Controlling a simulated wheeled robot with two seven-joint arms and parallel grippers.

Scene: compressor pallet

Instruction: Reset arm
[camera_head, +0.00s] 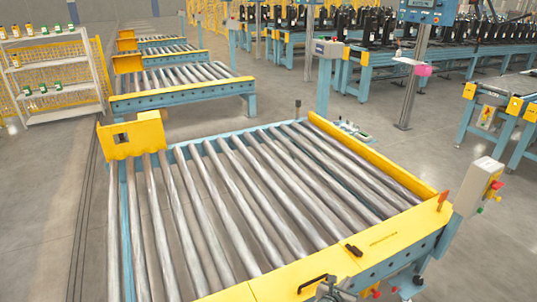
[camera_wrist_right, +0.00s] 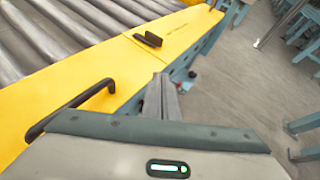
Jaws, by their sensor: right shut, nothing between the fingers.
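My right gripper (camera_head: 332,289) shows only in part at the bottom edge of the head view, in front of the yellow front edge of the roller conveyor (camera_head: 385,243). In the right wrist view its grey fingers (camera_wrist_right: 162,98) are together with nothing between them. They point past the conveyor's front edge, over its blue side and the floor. My left gripper is not in the head view.
The conveyor's rollers are bare. A black handle (camera_head: 315,284) and a small black latch (camera_head: 354,250) sit on the yellow edge. A control box (camera_head: 478,187) stands at the right corner. A white shelf (camera_head: 55,80) stands at the back left. Grey floor lies open at right.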

